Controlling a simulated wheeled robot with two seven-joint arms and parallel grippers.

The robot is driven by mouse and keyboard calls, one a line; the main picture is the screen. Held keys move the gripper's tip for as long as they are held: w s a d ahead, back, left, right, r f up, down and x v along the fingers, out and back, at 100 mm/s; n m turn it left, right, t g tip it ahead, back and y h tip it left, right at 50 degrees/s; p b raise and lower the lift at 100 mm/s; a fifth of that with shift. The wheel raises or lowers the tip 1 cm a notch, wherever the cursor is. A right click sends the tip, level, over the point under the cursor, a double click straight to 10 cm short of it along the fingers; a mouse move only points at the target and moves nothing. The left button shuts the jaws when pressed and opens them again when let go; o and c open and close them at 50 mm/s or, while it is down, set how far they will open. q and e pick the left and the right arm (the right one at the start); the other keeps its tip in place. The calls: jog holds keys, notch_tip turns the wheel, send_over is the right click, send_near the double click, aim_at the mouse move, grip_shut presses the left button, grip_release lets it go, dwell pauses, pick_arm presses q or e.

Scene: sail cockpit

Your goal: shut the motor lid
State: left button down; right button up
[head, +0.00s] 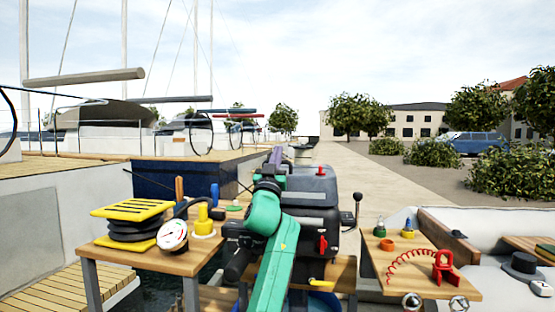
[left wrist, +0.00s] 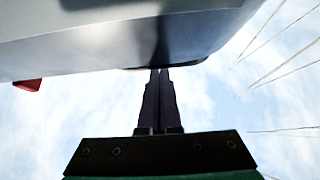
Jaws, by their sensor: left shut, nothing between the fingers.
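The outboard motor (head: 300,222) stands in the middle of the head view. Its dark grey lid (head: 310,186) has a small red knob on top; whether a gap is left under it I cannot tell. My left gripper (head: 275,157) is at the lid's left side, on the end of my green arm, which hides part of the motor. In the left wrist view the two dark fingers (left wrist: 160,74) are together and empty, their tips at the edge of a large grey surface (left wrist: 110,45), seemingly the lid. Contact is unclear. My right gripper is not in view.
A wooden table (head: 150,260) at left holds a yellow-and-black foot pump (head: 134,222) and a gauge (head: 173,235). A wooden shelf (head: 405,282) at right holds a red coiled cord (head: 405,256) and small items. A black-knobbed lever (head: 357,198) stands beside the motor.

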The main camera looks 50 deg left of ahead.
pick_arm(q)
jog(key=shift+s+d+f, duration=0.1)
jog(key=shift+s+f, duration=0.05)
jog(key=shift+f, duration=0.25)
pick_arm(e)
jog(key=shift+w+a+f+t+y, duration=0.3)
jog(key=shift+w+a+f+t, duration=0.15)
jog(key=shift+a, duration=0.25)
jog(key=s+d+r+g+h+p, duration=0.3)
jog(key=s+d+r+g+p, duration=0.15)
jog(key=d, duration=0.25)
pick_arm(q)
notch_tip(320, 180, up, 20)
jog(key=p, duration=0.3)
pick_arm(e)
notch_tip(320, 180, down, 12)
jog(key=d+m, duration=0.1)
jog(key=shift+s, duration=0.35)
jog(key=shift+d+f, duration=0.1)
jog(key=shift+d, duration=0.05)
